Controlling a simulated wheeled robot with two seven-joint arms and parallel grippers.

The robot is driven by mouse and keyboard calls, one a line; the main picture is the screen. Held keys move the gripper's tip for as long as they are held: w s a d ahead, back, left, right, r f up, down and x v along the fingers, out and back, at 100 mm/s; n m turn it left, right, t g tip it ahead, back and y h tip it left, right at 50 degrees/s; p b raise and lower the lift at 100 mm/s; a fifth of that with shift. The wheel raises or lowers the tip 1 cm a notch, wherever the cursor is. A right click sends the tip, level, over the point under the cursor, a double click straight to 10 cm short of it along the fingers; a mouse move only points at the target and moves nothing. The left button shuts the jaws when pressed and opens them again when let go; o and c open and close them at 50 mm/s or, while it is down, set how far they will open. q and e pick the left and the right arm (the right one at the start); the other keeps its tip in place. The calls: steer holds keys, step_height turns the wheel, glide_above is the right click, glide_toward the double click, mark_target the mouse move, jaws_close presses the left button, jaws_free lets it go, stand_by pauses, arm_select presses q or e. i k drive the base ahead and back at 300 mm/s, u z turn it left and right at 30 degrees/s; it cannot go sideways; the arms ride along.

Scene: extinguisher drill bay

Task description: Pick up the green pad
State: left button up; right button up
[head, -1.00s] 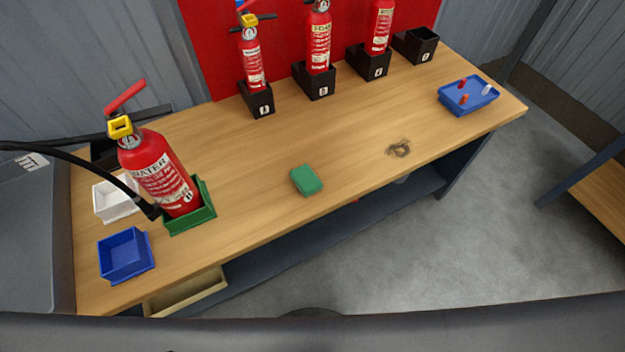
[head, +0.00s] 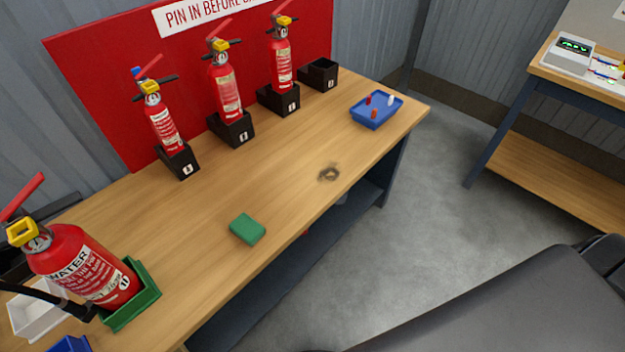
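The green pad (head: 247,229) lies flat on the wooden bench (head: 205,255), close to its front edge, in the head view. Nothing touches it, and the bench around it is bare. Neither of my grippers shows in the head view, so I cannot see whether they are open or shut.
A large water extinguisher (head: 85,268) stands in a green tray (head: 148,294) left of the pad. Smaller extinguishers stand in black holders along the back; one black holder (head: 320,75) is empty. A blue tray (head: 366,119) holds small pieces.

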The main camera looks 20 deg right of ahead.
mark_target(246, 228)
steer(key=k, duration=1.3)
steer(key=z, duration=0.6)
steer(key=i, duration=0.5)
steer(key=z, duration=0.8)
steer(key=i, duration=0.8)
steer(key=u, duration=0.7)
steer(key=i, duration=0.4)
steer(key=u, duration=0.35)
